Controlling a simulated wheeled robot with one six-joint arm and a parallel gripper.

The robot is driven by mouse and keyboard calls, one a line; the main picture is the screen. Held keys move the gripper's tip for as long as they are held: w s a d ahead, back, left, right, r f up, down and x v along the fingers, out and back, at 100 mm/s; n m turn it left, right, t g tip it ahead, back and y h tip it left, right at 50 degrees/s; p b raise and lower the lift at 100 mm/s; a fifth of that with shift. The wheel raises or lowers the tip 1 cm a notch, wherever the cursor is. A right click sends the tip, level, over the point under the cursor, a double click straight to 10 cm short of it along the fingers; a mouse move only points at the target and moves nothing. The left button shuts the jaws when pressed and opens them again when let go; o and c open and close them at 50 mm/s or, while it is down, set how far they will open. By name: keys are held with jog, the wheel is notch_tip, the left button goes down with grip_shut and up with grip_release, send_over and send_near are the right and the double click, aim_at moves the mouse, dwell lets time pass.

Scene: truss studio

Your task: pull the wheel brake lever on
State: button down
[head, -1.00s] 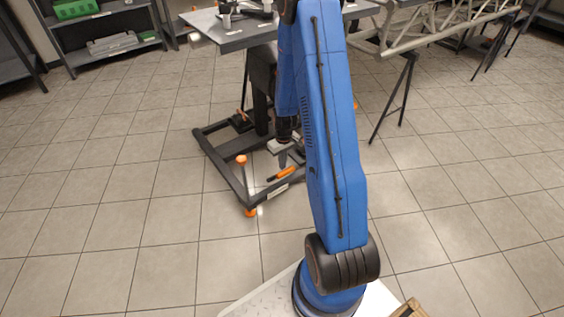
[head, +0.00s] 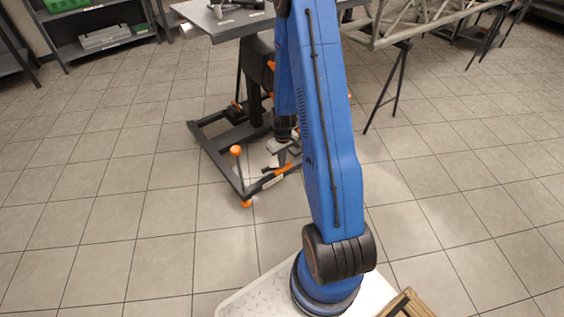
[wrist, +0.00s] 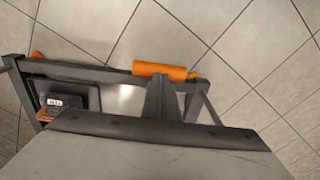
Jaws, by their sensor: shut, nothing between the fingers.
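The brake lever (head: 277,172) has an orange grip and sits low at the front of a dark wheeled stand frame (head: 220,165), close to the floor. In the wrist view its orange grip (wrist: 160,70) lies across the picture, along the frame's bar. My gripper (head: 282,160) points down at the lever from above, shut and empty. In the wrist view its dark fingers (wrist: 157,84) reach up to the grip's edge and cover a little of it. I cannot tell whether they touch. The lever's pivot is hidden.
An orange knob (head: 236,150) stands up from the frame's left bar, and an orange foot (head: 246,203) is at its front corner. The stand's grey top (head: 225,25) is above. A truss (head: 420,20) on trestles is at the right. The tiled floor in front is clear.

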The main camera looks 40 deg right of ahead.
jog(key=w+r, duration=0.2)
jog(key=r, duration=0.1)
jog(key=shift+w+r, duration=0.1)
jog(key=shift+r, duration=0.05)
notch_tip(320, 180, up, 10)
jog(key=s, duration=0.2)
jog(key=s+a+r+t, duration=0.1)
jog(key=s+a+r, duration=0.25)
jog(key=r, duration=0.35)
jog(key=s+a+r, duration=0.2)
jog(key=a+r, duration=0.2)
jog(key=r, duration=0.2)
jog(key=s+a+r+t, duration=0.1)
jog(key=s+a+r, duration=0.2)
jog(key=r, duration=0.4)
jog(key=s+a+r+t, duration=0.1)
jog(key=s+a+r, duration=0.3)
jog(key=s, duration=0.5)
jog(key=s+a+r+t, duration=0.1)
jog(key=s+a+r, duration=0.3)
jog(key=s, duration=0.5)
jog(key=shift+v, duration=0.9)
